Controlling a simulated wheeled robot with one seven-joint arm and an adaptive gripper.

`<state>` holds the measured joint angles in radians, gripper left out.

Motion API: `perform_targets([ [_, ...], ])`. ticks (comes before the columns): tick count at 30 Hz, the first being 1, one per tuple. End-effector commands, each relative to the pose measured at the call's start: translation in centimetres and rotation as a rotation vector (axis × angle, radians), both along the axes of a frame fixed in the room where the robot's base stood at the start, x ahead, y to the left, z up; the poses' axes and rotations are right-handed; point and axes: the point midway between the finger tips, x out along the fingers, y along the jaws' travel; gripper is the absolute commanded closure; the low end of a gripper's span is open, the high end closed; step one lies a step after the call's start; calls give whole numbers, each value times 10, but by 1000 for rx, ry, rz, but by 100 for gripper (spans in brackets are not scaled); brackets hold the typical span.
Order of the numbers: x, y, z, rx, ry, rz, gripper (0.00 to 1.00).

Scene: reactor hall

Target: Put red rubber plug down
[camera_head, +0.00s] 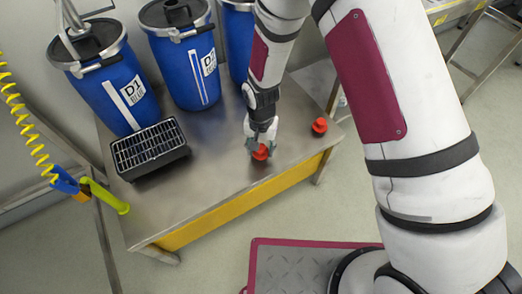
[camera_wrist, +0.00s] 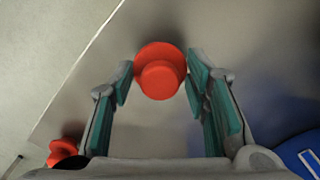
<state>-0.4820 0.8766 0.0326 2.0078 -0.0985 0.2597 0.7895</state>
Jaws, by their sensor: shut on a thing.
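A red rubber plug (camera_wrist: 160,72) sits between the two teal-padded fingers of my gripper (camera_wrist: 162,85) in the wrist view. The fingers are shut on it from both sides. In the head view my gripper (camera_head: 261,144) points down at the steel table (camera_head: 215,165), and the held plug (camera_head: 260,153) shows at the fingertips, close to the tabletop near the front edge. I cannot tell whether it touches the surface. A second red plug (camera_head: 319,126) stands on the table to the right; it also shows at the lower left of the wrist view (camera_wrist: 63,150).
A black slatted box (camera_head: 150,148) stands at the table's left. Several blue drums (camera_head: 184,65) stand along the back. A yellow-green handle (camera_head: 106,196) hangs beside the left edge on a coiled yellow hose (camera_head: 25,125). The tabletop between the box and my gripper is clear.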

Motion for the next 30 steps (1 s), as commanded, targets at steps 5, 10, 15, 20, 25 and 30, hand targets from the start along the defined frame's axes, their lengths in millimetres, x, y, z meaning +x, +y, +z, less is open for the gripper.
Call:
perform_targets([
  [5, 0, 0, -12, 1, -1, 0, 81],
  [10, 0, 0, -12, 1, -1, 0, 81],
  [15, 0, 0, -14, 1, -1, 0, 46],
  [20, 0, 0, -14, 1, -1, 0, 37],
  [25, 0, 0, -14, 1, -1, 0, 37],
  [30, 0, 0, -4, 2, -2, 0, 37],
])
